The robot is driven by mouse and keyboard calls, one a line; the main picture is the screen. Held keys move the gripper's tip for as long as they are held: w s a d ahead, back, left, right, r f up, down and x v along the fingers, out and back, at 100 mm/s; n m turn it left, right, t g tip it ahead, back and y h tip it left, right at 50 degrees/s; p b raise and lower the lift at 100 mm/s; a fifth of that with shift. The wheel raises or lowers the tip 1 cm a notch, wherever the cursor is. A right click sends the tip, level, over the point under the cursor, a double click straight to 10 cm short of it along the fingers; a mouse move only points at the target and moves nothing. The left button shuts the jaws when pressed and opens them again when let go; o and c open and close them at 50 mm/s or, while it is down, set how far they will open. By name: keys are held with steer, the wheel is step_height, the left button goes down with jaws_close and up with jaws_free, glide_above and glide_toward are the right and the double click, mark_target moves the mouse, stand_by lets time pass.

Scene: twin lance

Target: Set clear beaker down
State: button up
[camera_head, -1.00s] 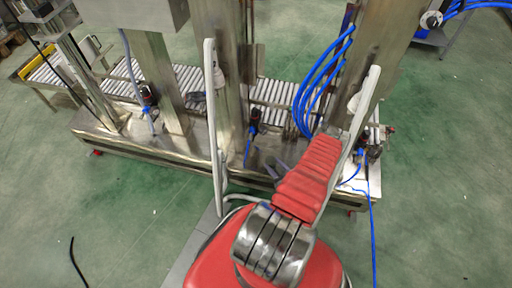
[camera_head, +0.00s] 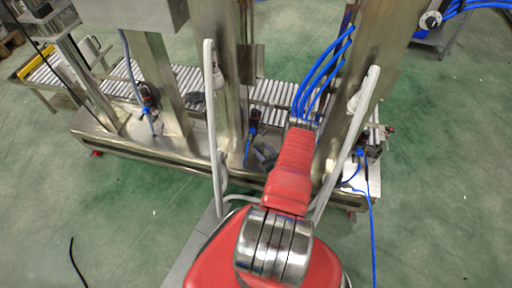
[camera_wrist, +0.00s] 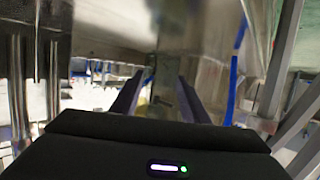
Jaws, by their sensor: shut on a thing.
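In the wrist view my gripper (camera_wrist: 160,97) reaches forward, its two dark fingers apart and shut on the clear beaker (camera_wrist: 163,88). The beaker is see-through and shows only faintly between the fingers against the bright metal behind. Its rim and base are hard to make out, and I cannot tell whether it touches anything below. In the head view the beaker cannot be made out, and my red arm hides much of that area.
A steel machine with upright posts (camera_head: 170,85) and a roller conveyor (camera_head: 270,92) stands ahead. Blue hoses (camera_head: 322,75) hang at its right. A low metal ledge (camera_head: 150,150) runs along its front. Green floor (camera_head: 120,215) is open at the left.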

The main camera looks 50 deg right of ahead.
mark_target(257, 144)
steer(key=x, duration=0.2)
steer(key=r+x, duration=0.1)
steer(key=x, duration=0.1)
steer(key=shift+w+d+f, duration=0.1)
steer(key=shift+w, duration=0.25)
steer(key=shift+f, duration=0.55)
steer(key=shift+s, duration=0.1)
steer(key=o, duration=1.1)
steer(key=shift+o, duration=0.2)
steer(key=v, duration=1.2)
steer(key=shift+w, duration=0.25)
